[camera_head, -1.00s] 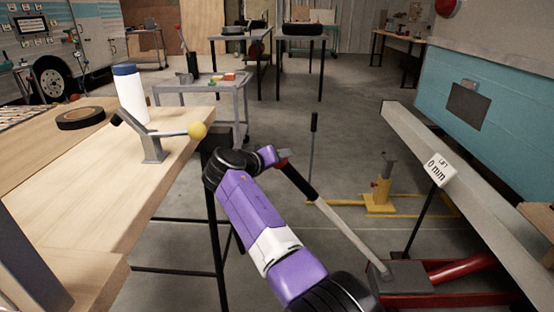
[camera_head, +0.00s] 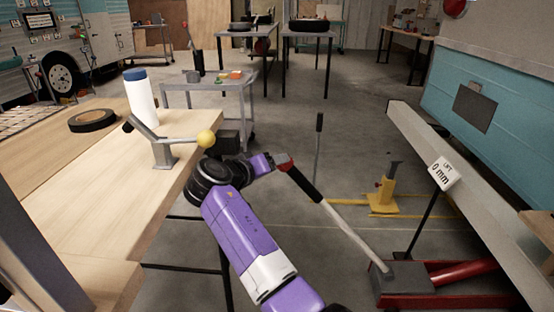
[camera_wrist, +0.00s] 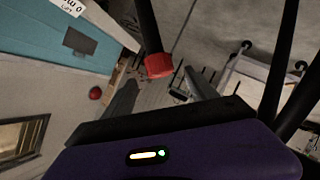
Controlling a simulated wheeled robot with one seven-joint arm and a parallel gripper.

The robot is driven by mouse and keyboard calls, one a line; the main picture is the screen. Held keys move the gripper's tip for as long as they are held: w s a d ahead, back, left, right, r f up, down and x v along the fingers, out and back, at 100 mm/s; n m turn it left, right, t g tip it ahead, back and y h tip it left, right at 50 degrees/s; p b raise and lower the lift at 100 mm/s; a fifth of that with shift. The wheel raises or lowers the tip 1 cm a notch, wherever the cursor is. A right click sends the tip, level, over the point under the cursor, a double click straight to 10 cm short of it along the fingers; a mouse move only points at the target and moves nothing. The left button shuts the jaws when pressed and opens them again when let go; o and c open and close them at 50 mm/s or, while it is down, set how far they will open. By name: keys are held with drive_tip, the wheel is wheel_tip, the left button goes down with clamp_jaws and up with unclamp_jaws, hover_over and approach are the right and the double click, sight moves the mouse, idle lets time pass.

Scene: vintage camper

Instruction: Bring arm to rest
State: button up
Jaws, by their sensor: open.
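My gripper (camera_wrist: 160,90) is open, with its two grey fingers apart in the wrist view. In the head view, my purple and white arm reaches up to the top end of a jack handle. The handle has a black grip (camera_head: 304,184) and a red end (camera_wrist: 158,65). It leans up from the red and grey jack (camera_head: 405,283) on the floor. The red end lies in front of and between the fingers in the wrist view. I cannot tell whether the fingers touch it.
A wooden bench (camera_head: 95,200) on the left carries a white bottle (camera_head: 141,100), a tape roll (camera_head: 92,120) and a yellow-knobbed lever (camera_head: 206,139). A sign reading 0 mm (camera_head: 443,173), a yellow stand (camera_head: 382,202) and a long pale beam (camera_head: 445,150) are on the right.

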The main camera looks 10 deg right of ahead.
drive_tip(key=shift+s+a+r, duration=0.1)
drive_tip(key=shift+s+a, duration=0.1)
drive_tip(key=shift+s, duration=0.05)
